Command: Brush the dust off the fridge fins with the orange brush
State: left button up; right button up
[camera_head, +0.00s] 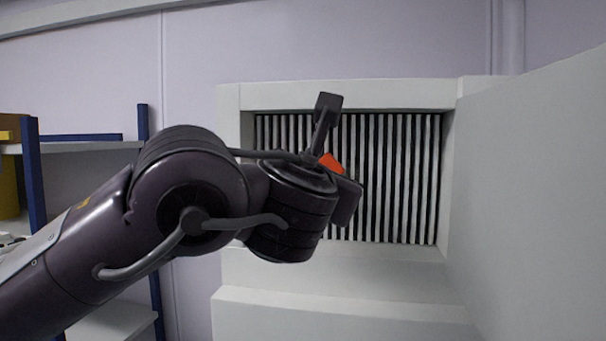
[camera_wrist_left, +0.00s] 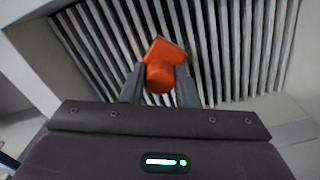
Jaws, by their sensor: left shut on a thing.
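The orange brush (camera_wrist_left: 163,62) is in the jaws of my left gripper (camera_wrist_left: 160,84), whose two dark fingers are closed on its round handle in the left wrist view. In the head view only a small orange part of the brush (camera_head: 331,163) shows past my left wrist. The fridge fins (camera_head: 393,180) are upright light slats with dark gaps, set in a recess. The brush is in front of the fins (camera_wrist_left: 235,45); I cannot tell whether it touches them. Dust on the fins cannot be made out. My right gripper is in neither view.
A white housing (camera_head: 340,94) frames the fins, with a ledge (camera_head: 340,305) below. A large pale panel (camera_head: 530,190) stands close on the right. A blue-posted shelf (camera_head: 95,145) with a yellow item is at the left.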

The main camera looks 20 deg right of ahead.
pick_arm(q)
jog(key=s+d+p, duration=0.1)
jog(key=s+d, duration=0.4)
jog(key=d, duration=0.2)
jog(key=shift+d, duration=0.2)
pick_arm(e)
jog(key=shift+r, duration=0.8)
pick_arm(q)
jog(key=shift+a, duration=0.1)
jog(key=shift+b+v, duration=0.45)
jog(key=shift+v, duration=2.4)
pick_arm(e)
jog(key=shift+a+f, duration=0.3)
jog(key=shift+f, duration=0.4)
